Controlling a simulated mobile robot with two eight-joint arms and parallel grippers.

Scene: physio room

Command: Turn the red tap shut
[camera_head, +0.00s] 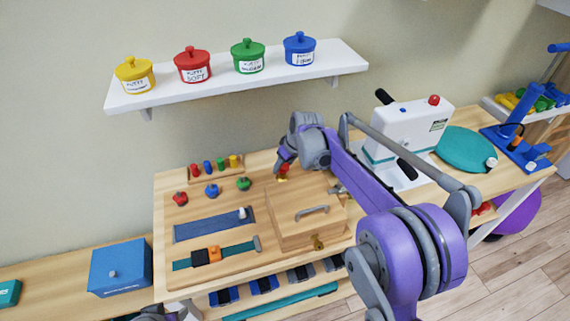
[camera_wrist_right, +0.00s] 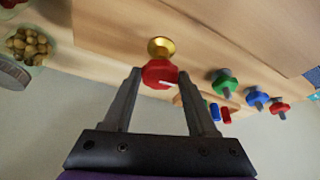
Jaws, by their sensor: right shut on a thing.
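The red tap (camera_wrist_right: 160,73) has a faceted red handle with a pale mark and a brass base (camera_wrist_right: 161,47) on the side of a wooden box (camera_wrist_right: 200,35). My right gripper (camera_wrist_right: 160,75) is shut on the red tap, with one finger on each side of the handle. In the head view my right gripper (camera_head: 284,165) reaches the back left of the wooden box (camera_head: 290,218), and only a little of the tap (camera_head: 282,179) shows below it. My left gripper does not show clearly; only grey parts of mine appear at the bottom edge.
A white machine (camera_head: 410,130) stands right. A shelf with jars (camera_head: 240,80) hangs above.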

